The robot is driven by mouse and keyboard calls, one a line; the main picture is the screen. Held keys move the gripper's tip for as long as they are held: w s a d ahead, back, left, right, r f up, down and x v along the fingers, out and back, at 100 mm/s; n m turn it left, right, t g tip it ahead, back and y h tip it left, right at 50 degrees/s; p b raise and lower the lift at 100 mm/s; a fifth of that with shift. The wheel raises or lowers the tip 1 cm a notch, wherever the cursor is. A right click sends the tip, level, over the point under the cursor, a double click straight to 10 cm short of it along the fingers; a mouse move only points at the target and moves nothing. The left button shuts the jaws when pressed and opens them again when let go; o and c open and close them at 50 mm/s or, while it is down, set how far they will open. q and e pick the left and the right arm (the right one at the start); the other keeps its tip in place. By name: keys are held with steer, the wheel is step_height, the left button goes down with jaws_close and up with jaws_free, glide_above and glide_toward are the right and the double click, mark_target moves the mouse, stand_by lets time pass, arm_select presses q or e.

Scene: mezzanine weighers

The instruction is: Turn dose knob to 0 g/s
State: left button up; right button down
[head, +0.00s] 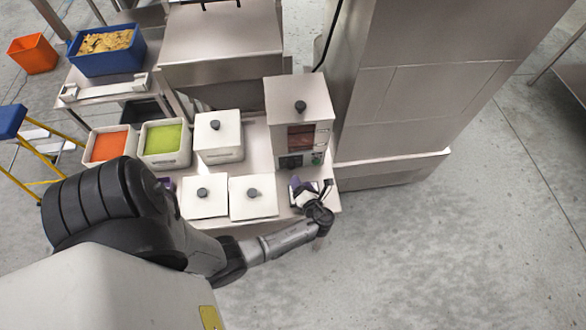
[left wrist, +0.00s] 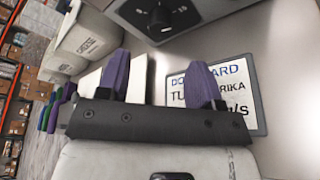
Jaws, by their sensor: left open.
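The dose knob (left wrist: 159,15) is a round black knob with a white pointer mark, on a dark dial plate at the top of the left wrist view. My right gripper is not in view.
A dose card (left wrist: 238,88), partly hidden by a finger, lies on the steel table. White lidded bins (head: 253,195) stand left of the doser, with orange (head: 107,146) and green (head: 163,140) filled bins beyond. A large steel column (head: 420,90) stands right. Floor at right is clear.

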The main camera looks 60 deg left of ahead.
mark_target(292, 168)
arm_select(q)
steer(key=x, duration=0.8)
steer(key=shift+w+a+f+b, duration=0.1)
steer(key=shift+a+b, duration=0.1)
steer(key=shift+b, duration=0.1)
steer(key=c, duration=0.9)
